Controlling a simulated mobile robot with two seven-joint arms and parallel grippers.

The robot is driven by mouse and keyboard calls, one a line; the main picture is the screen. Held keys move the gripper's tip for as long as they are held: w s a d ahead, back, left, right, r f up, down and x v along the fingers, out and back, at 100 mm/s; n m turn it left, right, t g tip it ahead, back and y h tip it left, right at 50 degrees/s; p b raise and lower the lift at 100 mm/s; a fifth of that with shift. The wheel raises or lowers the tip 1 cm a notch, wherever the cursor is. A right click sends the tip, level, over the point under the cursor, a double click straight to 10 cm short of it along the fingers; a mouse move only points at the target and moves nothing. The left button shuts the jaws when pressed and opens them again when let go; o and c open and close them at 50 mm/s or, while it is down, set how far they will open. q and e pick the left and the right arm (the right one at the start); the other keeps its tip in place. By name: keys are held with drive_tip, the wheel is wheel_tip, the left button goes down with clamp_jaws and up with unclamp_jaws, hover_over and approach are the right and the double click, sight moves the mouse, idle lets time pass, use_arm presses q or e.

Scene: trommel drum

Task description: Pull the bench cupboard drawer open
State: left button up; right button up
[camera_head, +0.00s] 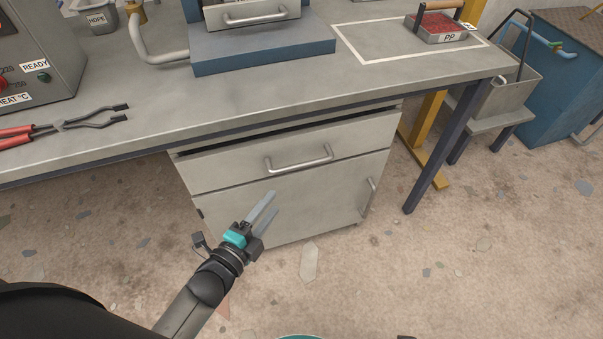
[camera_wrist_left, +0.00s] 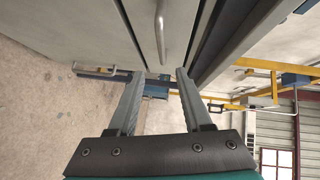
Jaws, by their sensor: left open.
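The bench cupboard drawer (camera_head: 230,165) is the upper front of a grey cupboard under the bench. Its front looks almost flush with the cupboard door (camera_head: 290,199) below it. A horizontal metal bar handle (camera_head: 300,160) sits on the drawer front. In the left wrist view a bar handle (camera_wrist_left: 160,28) shows at the top, beyond the fingertips. My left gripper (camera_head: 267,208) is open and empty, in front of the cupboard and below and left of the drawer handle, apart from it. It also shows in the left wrist view (camera_wrist_left: 163,76). My right gripper is not in view.
The bench top (camera_head: 250,105) overhangs above the drawer. Red-handled tongs (camera_head: 65,126) lie near its front left edge. A vertical handle (camera_head: 368,196) is on the cupboard door. A bench leg (camera_head: 445,150) stands to the right. The floor in front is mostly clear.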

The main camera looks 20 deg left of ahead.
sight(299, 168)
use_arm(q)
drive_tip(key=shift+b+x, duration=2.7)
drive_tip(key=shift+x, duration=4.95)
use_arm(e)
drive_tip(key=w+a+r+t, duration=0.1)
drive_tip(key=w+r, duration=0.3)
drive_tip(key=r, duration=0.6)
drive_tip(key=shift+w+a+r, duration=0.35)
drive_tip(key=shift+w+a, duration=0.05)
use_arm(q)
drive_tip(key=shift+r, duration=0.15)
clamp_jaws()
